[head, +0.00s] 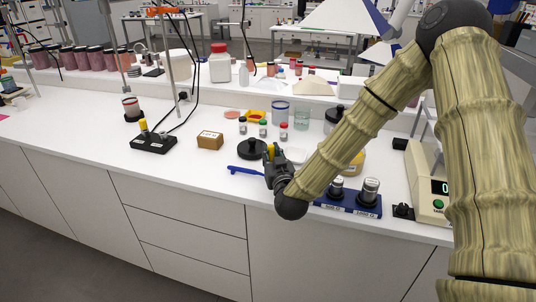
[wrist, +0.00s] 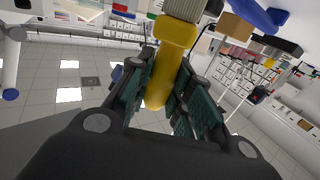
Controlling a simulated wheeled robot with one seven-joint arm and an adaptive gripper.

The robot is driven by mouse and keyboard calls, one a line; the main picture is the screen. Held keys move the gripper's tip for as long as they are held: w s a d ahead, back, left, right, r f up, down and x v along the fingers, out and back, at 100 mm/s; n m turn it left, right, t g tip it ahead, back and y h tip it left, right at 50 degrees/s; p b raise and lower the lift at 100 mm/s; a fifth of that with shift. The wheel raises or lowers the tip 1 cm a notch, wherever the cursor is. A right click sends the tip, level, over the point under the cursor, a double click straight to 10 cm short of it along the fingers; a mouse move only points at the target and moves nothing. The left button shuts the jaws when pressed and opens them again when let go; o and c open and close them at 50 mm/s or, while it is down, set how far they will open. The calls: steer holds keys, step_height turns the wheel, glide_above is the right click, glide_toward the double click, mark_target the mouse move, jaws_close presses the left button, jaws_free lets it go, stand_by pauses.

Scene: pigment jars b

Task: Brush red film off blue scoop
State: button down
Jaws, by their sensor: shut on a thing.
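My gripper (head: 272,158) is shut on a yellow-handled brush. The yellow handle (wrist: 165,72) sits between the finger pads in the wrist view, with a pale ribbed part at the top edge. A bit of the yellow handle (head: 271,152) also shows in the head view. The blue scoop (head: 245,170) lies on the white counter just left of my gripper. A blue piece, likely the scoop (wrist: 262,14), shows at the top right of the wrist view. I cannot make out any red film on it. The brush tip is hidden in the head view.
A black round lid-like object (head: 251,148) stands just behind the scoop. A wooden box (head: 210,140) and a black stand base (head: 154,144) are further left. A blue weight rack (head: 348,201) and a scale (head: 427,185) are right. The counter front-left is clear.

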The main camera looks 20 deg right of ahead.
steer(key=shift+w+a, duration=0.2)
steer(key=shift+a, duration=0.05)
steer(key=shift+s+d+r, duration=0.1)
steer(key=shift+s+d, duration=0.1)
steer(key=shift+d, duration=0.1)
stand_by(0.5)
steer(key=shift+w+a, duration=0.2)
steer(key=shift+a, duration=0.1)
steer(key=shift+s+d, duration=0.2)
steer(key=shift+d, duration=0.1)
stand_by(0.4)
steer(key=shift+r+p, duration=1.7)
steer(key=shift+r, duration=1.75)
steer(key=shift+a, duration=0.1)
